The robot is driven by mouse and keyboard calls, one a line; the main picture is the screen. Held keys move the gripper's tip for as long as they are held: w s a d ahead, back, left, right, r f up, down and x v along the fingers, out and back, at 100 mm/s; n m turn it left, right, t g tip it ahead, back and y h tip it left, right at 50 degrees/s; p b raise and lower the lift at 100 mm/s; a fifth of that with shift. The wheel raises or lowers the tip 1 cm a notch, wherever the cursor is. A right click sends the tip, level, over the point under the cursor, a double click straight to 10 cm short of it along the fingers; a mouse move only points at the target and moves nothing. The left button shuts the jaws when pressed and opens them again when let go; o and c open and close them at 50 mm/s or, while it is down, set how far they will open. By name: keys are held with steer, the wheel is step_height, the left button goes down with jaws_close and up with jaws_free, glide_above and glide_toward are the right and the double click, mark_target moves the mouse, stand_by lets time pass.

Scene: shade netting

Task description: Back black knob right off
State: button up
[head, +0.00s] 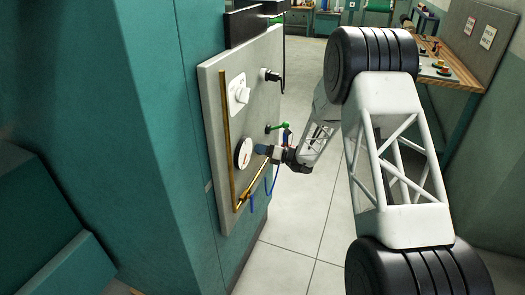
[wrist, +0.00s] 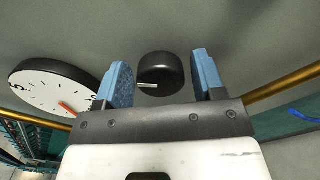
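A round black knob (wrist: 157,70) is on the grey panel in the wrist view, with a white pointer mark on its lower left side. My gripper (wrist: 163,64) is open. Its two blue fingers stand left and right of the knob, with a gap on each side. I cannot tell how far the fingertips reach along it. Another black knob (head: 271,75) is higher on the panel.
A white dial (head: 243,153) with a red needle is left of my gripper. The floor right of the panel is clear.

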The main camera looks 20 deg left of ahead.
steer(key=c, duration=0.7)
steer(key=shift+n, duration=0.3)
steer(key=n, duration=0.9)
steer(key=shift+d, duration=0.1)
steer(key=n, duration=0.6)
steer(key=shift+s, duration=0.1)
steer(key=n, duration=0.4)
steer(key=shift+n, duration=0.3)
